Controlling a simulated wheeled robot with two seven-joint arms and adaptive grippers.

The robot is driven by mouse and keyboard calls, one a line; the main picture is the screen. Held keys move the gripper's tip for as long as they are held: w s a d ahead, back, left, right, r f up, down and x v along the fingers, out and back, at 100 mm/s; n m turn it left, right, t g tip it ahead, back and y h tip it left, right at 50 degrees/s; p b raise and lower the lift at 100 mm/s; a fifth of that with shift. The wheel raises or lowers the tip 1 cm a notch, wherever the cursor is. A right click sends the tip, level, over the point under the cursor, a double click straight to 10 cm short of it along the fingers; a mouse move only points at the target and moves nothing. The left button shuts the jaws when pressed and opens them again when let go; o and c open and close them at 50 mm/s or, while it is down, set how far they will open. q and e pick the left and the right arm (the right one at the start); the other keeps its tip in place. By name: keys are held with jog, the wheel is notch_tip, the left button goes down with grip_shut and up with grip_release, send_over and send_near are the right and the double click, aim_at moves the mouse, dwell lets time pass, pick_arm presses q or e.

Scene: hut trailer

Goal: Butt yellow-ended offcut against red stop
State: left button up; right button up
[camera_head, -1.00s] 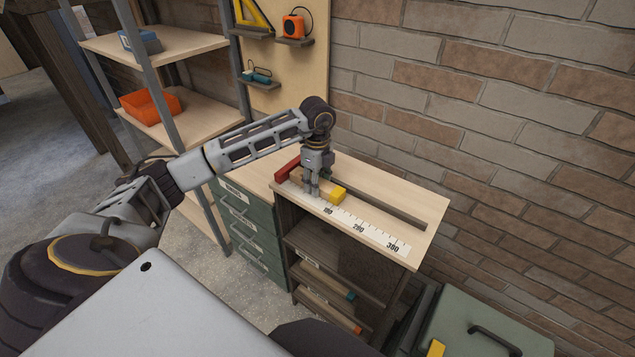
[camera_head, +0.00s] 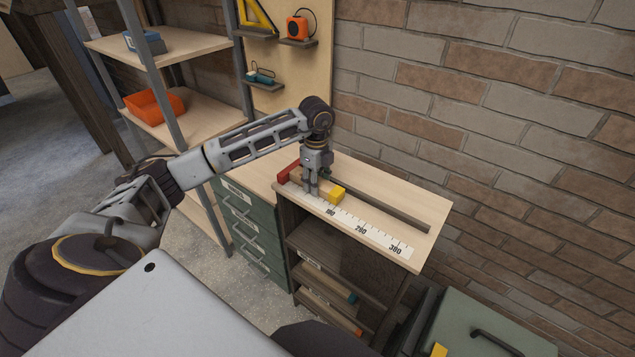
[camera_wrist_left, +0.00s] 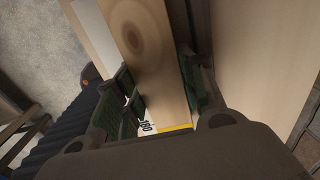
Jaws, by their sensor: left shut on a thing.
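The yellow-ended offcut lies on the wooden bench top, its yellow end (camera_head: 337,193) pointing right, away from the red stop (camera_head: 288,172). My left gripper (camera_head: 311,192) is shut on the offcut, with its fingers pointing down. In the left wrist view the pale wooden offcut (camera_wrist_left: 150,60) runs between the two fingers (camera_wrist_left: 165,95), and a yellow strip (camera_wrist_left: 175,128) shows at its near end. The offcut's far end is close to the red stop in the head view; the fingers partly hide it, and I cannot tell whether they touch. My right gripper is not in view.
A printed scale (camera_head: 362,231) runs along the bench's front, and a dark fence strip (camera_head: 390,207) along its back. A brick wall (camera_head: 480,90) stands behind. Green drawers (camera_head: 243,222) and shelves with an orange bin (camera_head: 155,105) are at left. A green lidded box (camera_head: 470,325) is at lower right.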

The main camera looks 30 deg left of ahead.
pick_arm(q)
jog(key=shift+a, duration=0.1)
jog(key=o, duration=1.2)
jog(key=shift+c, duration=0.2)
jog(key=shift+r, duration=0.15)
notch_tip(320, 180, up, 12)
jog(key=shift+s+f, duration=0.15)
jog(key=shift+f, duration=0.1)
